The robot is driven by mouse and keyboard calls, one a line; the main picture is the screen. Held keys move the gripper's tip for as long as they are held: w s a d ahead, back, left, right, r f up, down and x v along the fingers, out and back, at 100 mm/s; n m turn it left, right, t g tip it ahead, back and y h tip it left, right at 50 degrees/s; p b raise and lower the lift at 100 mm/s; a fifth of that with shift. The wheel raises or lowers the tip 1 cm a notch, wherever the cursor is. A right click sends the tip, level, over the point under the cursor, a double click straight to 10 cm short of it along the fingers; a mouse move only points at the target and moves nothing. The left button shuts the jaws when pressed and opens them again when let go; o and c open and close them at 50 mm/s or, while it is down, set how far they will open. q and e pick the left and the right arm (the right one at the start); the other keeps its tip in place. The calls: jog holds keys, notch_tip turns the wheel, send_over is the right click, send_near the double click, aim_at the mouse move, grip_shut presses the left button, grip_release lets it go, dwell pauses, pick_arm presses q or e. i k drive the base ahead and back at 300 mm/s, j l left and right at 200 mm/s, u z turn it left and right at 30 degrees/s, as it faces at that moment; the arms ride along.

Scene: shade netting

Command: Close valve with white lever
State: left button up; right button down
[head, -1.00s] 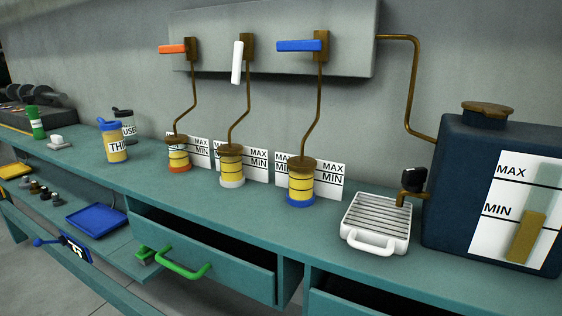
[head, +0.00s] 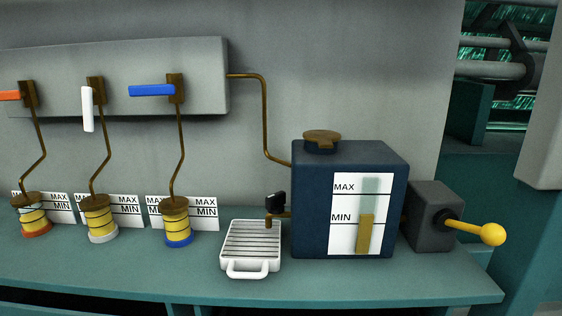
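The white lever (head: 87,109) is on the middle brass valve (head: 97,88) of the grey wall panel (head: 140,62). It points down, while the orange lever (head: 9,95) and the blue lever (head: 151,90) on either side lie horizontal, pointing left. A brass pipe runs from the white-lever valve down to a yellow jar (head: 98,217) with a white base. Neither of my grippers shows in the head view.
A dark blue tank (head: 310,215) with a level gauge stands on the teal counter (head: 130,267). A white drip tray (head: 247,268) sits left of it. A grey box (head: 428,235) with a yellow-knobbed handle (head: 492,234) is at the right. Other jars stand below the valves.

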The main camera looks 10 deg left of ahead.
aim_at(87, 98)
jog(key=k+j+u, duration=0.1)
jog(key=u, duration=1.05)
jog(key=k+j, duration=0.05)
